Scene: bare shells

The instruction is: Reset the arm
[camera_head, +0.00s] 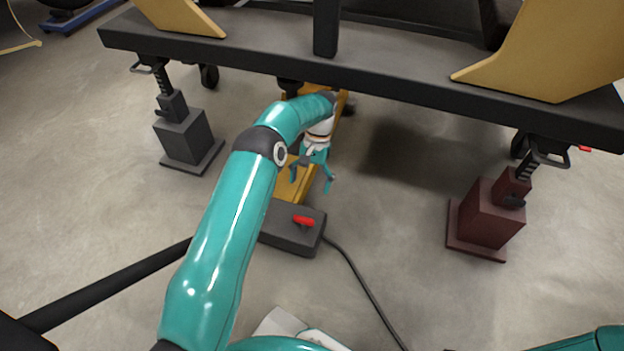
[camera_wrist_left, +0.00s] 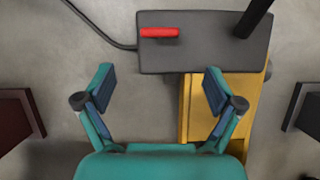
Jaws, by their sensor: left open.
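My left arm reaches forward from the bottom of the head view. Its teal gripper (camera_head: 311,183) hangs over the yellow beam (camera_head: 298,190) in front of the dark frame. In the left wrist view the left gripper (camera_wrist_left: 158,88) has its two fingers spread wide, with nothing between them. The dark box (camera_wrist_left: 205,50) with a red handle (camera_wrist_left: 158,31) lies beyond the fingertips in that view. In the head view the red handle (camera_head: 304,220) sits on the dark box (camera_head: 290,230), nearer than the gripper. Only a teal part of my right arm shows at the lower right; its gripper is out of view.
A long dark frame (camera_head: 400,82) spans the back. A grey jack (camera_head: 186,135) stands at its left and a dark red jack (camera_head: 488,213) at its right. A black cable (camera_head: 360,285) runs from the box across the floor. Bare floor lies on both sides.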

